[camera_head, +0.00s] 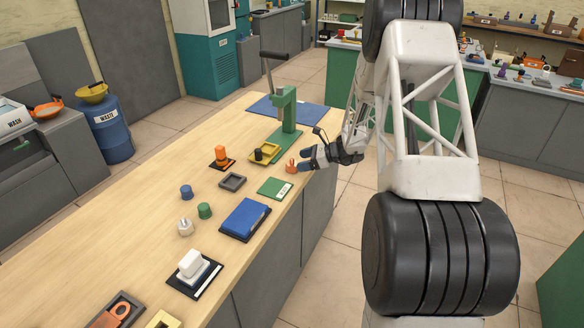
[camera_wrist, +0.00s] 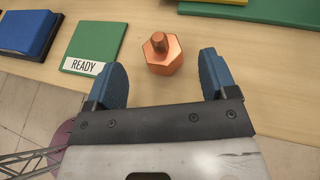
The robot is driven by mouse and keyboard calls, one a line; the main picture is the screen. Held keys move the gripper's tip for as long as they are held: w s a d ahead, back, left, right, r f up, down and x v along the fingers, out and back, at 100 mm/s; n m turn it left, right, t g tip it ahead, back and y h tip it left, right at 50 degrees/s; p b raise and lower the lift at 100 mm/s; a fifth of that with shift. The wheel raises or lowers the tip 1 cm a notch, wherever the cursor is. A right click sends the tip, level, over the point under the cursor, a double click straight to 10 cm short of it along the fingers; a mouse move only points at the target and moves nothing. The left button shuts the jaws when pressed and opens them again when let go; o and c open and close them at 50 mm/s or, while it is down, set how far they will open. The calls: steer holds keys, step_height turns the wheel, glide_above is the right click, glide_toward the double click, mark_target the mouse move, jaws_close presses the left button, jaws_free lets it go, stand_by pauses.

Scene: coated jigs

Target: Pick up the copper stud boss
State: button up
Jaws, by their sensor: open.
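The copper stud boss (camera_wrist: 165,55) is a hexagonal copper-coloured block with a short round stud on top. It stands upright on the wooden bench, near its right edge in the head view, where it also shows as a small copper shape (camera_head: 291,166). My gripper (camera_wrist: 165,80) is open, with its two blue fingers spread. In the wrist view the boss lies just beyond the fingertips, roughly centred between them. In the head view my gripper (camera_head: 304,161) is at the bench edge, right beside the boss. Nothing is between the fingers.
A green plate marked READY (camera_wrist: 93,47) lies left of the boss in the wrist view. A green press (camera_head: 287,125) and a yellow fixture (camera_head: 264,153) stand behind it. A blue block (camera_head: 245,218) and other parts lie nearer. Bare wood surrounds the boss.

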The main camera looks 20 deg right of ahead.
mark_target(294, 161)
steer(key=shift+x, duration=2.5)
steer(key=shift+w+r, duration=0.1)
steer(key=c, duration=1.1)
steer(key=shift+r, duration=0.1)
steer(key=shift+r, duration=0.7)
step_height(294, 161, up, 2)
steer(key=s, duration=0.5)
steer(key=s+a+r, duration=0.1)
steer(key=s, duration=0.4)
steer(key=s+a, duration=0.1)
steer(key=s, duration=0.5)
steer(key=shift+a+r, duration=0.2)
steer(key=shift+r, duration=0.05)
